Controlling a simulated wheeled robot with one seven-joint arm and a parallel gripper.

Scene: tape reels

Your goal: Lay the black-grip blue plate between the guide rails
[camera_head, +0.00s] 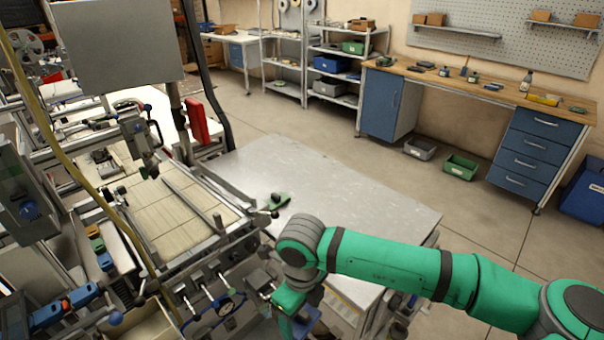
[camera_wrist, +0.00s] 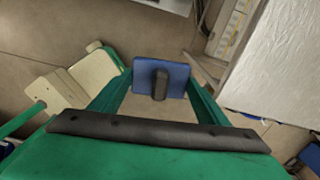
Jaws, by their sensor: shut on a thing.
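The blue plate (camera_wrist: 143,77) with its black grip (camera_wrist: 160,86) is in the wrist view, held out at the end of my gripper (camera_wrist: 160,80). The green fingers reach its left and right sides, and the black grip faces the camera. In the head view my gripper is low in the picture, in front of the metal table, and its fingertips are not clear. The guide rails (camera_head: 186,191) run along the machine bed (camera_head: 165,216) at the left, with pale slats between them. My gripper is to the right of and nearer than this bed, apart from it.
A green plate with a black knob (camera_head: 278,200) lies on the metal table (camera_head: 345,195) by the bed. Most of that tabletop is bare. A red-backed seat (camera_head: 198,122), a grey panel (camera_head: 118,45) and a yellow cable (camera_head: 75,165) stand around the machine. Floor shows beneath the held plate.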

